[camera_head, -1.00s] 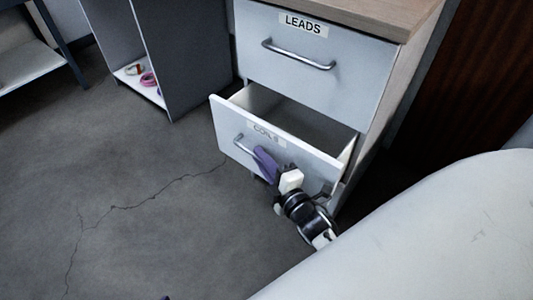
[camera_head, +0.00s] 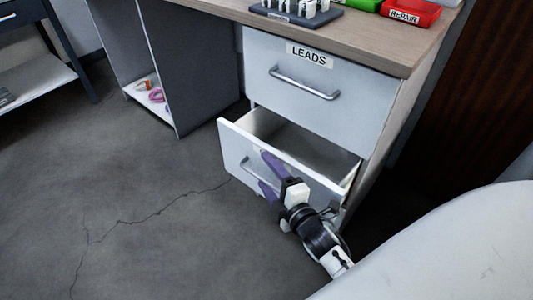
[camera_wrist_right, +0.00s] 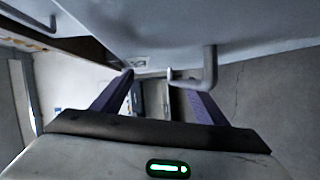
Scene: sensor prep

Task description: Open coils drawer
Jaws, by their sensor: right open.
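The coils drawer (camera_head: 232,152) is the lower drawer of the white cabinet and stands pulled out, its inside looking empty where it shows. Its metal handle (camera_head: 246,166) is partly hidden by my right gripper (camera_head: 266,172), whose purple fingers are spread at the drawer front. In the right wrist view the handle (camera_wrist_right: 210,68) shows close to the fingers of the open gripper (camera_wrist_right: 150,76). I cannot tell whether a finger touches it. The label on this drawer is mostly covered. My left gripper is not in view.
The LEADS drawer (camera_head: 330,70) above is shut. The wooden top (camera_head: 365,42) carries a dark rack (camera_head: 296,16) and a red REPAIR bin (camera_head: 412,14). An open shelf unit (camera_head: 150,60) stands to the left. The floor before the drawer is clear.

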